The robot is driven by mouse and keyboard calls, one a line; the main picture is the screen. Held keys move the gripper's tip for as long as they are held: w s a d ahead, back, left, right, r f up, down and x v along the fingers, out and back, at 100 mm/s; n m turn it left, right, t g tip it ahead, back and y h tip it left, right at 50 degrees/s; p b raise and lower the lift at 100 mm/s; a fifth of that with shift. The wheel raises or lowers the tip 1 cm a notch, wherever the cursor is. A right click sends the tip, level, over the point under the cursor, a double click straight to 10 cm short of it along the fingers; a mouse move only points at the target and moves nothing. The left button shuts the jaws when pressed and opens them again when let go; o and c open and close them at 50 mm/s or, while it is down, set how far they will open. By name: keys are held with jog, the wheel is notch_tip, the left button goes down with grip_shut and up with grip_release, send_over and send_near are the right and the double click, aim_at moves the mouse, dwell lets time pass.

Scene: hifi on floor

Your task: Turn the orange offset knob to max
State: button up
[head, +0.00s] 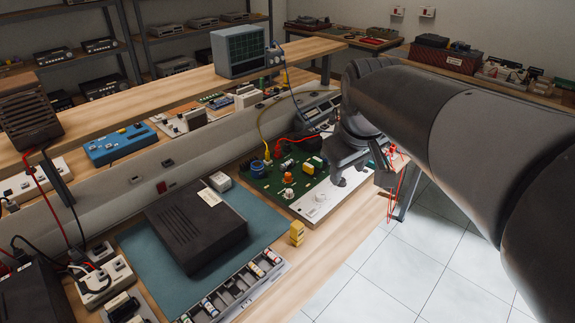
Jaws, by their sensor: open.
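An orange knob (288,179) stands on a green circuit board (262,183) on the workbench, near the middle of the view. It is small here, and I cannot read its pointer or any scale. The board sits on a white base (309,213) that also carries pale knobs (320,197). My gripper (350,174) is open and empty. It points down over the right end of the board, to the right of the orange knob and apart from it. My gripper and arm hide the board's right end.
A black box (196,224) lies on a blue-green mat (146,252) left of the board. A yellow block (297,232) stands near the bench's front edge. Red and yellow leads run behind the board. An oscilloscope (238,51) stands on the upper shelf. The tiled floor at right is clear.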

jog(key=w+a+n+g, duration=0.1)
jog(key=w+a+n, duration=0.25)
jog(key=w, duration=0.75)
jog(key=n+g, duration=0.3)
jog(key=n, duration=0.8)
send_over(288, 174)
notch_tip(288, 174, down, 19)
notch_tip(288, 174, down, 10)
jog(key=shift+f, duration=0.25)
grip_shut()
